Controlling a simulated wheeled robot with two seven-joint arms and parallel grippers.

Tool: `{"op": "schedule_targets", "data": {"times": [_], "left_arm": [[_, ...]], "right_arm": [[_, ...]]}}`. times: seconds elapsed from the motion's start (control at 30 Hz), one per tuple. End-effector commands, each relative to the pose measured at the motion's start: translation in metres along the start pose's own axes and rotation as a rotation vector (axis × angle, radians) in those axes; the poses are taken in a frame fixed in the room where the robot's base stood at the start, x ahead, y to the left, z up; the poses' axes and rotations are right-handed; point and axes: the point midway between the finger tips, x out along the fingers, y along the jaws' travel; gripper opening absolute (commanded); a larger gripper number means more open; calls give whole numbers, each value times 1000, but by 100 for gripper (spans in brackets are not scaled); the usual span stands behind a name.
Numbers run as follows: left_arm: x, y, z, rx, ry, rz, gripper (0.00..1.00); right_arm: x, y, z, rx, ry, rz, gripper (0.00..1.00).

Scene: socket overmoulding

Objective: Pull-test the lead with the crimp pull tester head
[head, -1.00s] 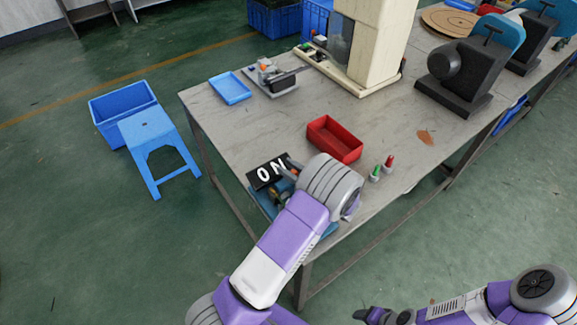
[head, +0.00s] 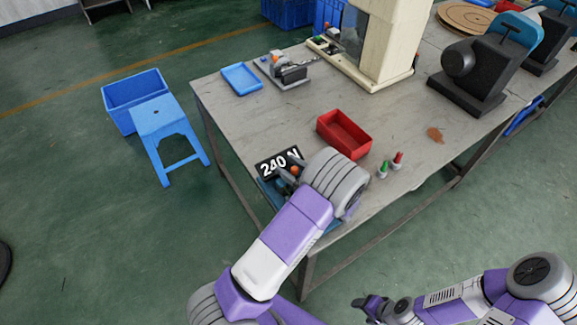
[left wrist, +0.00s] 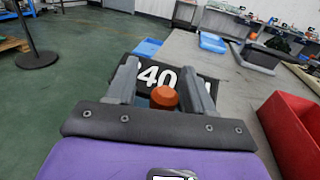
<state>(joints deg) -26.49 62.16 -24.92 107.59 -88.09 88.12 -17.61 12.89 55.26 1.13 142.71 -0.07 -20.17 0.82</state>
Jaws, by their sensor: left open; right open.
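The crimp pull tester head's black display (head: 277,164) reads "240 N" at the near left corner of the table. In the left wrist view the display (left wrist: 150,76) shows "240", partly hidden by a finger. My left gripper (left wrist: 160,84) is open, its fingers on either side of an orange-red knob (left wrist: 164,97); I cannot tell if they touch it. In the head view my left gripper (head: 290,172) is at the tester, and my wrist hides much of the tester's blue body. I cannot make out the lead. My right gripper (head: 365,303) is open and empty, low in front of the table.
A red bin (head: 345,134) stands right of the tester, with a green and a red small bottle (head: 398,159) near the table edge. A blue tray (head: 241,79) and a grey device (head: 287,72) are farther back. A blue stool (head: 168,133) stands on the floor left.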

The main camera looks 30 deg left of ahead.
Motion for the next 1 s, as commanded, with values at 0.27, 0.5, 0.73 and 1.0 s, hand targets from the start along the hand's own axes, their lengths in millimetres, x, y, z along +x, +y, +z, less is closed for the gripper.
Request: {"op": "schedule_targets", "data": {"times": [0.27,0.5,0.73,1.0], "left_arm": [[-46,0,1,1,-1,-3,52],[-70,1,0,2,0,1,52],[-71,1,0,2,0,1,52],[-71,1,0,2,0,1,52]], "right_arm": [[-6,-2,0,0,0,0,61],[-8,-3,0,0,0,0,61],[-8,-3,0,0,0,0,61],[-8,-3,0,0,0,0,61]]}}
